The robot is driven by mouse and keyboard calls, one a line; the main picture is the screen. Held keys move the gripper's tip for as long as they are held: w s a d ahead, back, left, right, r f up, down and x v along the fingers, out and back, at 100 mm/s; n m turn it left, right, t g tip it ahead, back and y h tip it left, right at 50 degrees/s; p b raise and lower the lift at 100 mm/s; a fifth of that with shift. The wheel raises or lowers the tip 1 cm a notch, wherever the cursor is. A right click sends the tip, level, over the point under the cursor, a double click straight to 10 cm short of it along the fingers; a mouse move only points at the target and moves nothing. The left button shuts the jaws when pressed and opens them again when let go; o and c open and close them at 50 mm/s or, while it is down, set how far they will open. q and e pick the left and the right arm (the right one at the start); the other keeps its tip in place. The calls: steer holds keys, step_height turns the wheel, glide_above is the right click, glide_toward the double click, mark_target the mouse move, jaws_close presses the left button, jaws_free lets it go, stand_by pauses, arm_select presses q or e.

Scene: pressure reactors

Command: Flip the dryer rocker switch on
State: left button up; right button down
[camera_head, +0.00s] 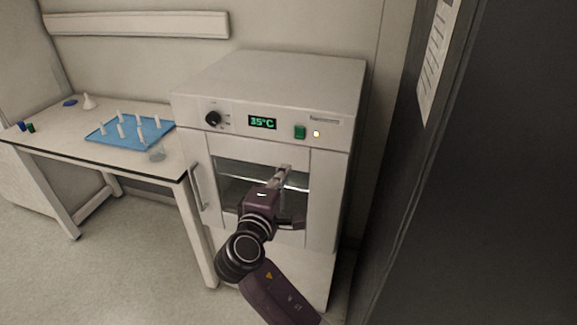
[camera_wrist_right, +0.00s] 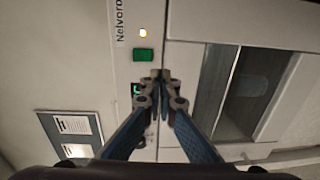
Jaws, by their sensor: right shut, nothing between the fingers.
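The dryer (camera_head: 270,80) is a pale box with a front panel and a glass door. Its green rocker switch (camera_head: 300,132) sits on the panel, right of the display, which reads 35°C. A small light (camera_head: 317,133) beside the switch glows. My right gripper (camera_head: 284,170) is shut and empty, in front of the door's upper part and below the switch in the head view. In the right wrist view the shut fingertips (camera_wrist_right: 161,74) appear close to the green switch (camera_wrist_right: 143,55), apart from it in the picture. Contact cannot be told. My left gripper is not in view.
A black knob (camera_head: 213,118) is at the panel's left, and the door handle (camera_head: 197,187) is below it. A bench at left holds a blue tray (camera_head: 107,139) with several white pieces. A dark cabinet (camera_head: 470,200) stands close on the right.

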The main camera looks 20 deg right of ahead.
steer(key=shift+f+v, duration=0.2)
steer(key=shift+v, duration=0.8)
steer(key=s+a+f+n+g+y, duration=0.1)
steer(key=s+f+g+y, duration=0.15)
steer(key=f, duration=1.35)
steer(key=s+a+f+n+g+y, duration=0.1)
steer(key=f+g+y, duration=0.15)
steer(key=f, duration=1.35)
steer(key=s+d+f+m+g+y, duration=0.1)
steer(key=s+f+g+y, duration=0.1)
steer(key=s+f, duration=0.7)
steer(key=s+d+f+m+g+y, duration=0.1)
steer(key=s+f, duration=0.5)
steer(key=f, duration=0.5)
steer(key=s+d+f+m+g, duration=0.1)
steer(key=s+f, duration=0.4)
steer(key=s, duration=0.6)
steer(key=s+d+f+m+g+y, duration=0.1)
steer(key=s+f+m, duration=0.4)
steer(key=s, duration=0.7)
steer(key=s+d+f+m+g, duration=0.2)
steer(key=s+d+f, duration=0.3)
steer(key=s, duration=0.6)
steer(key=shift+s+f+m+g+y, duration=0.3)
steer(key=shift+s+f+m+g, duration=0.1)
steer(key=shift+g, duration=0.2)
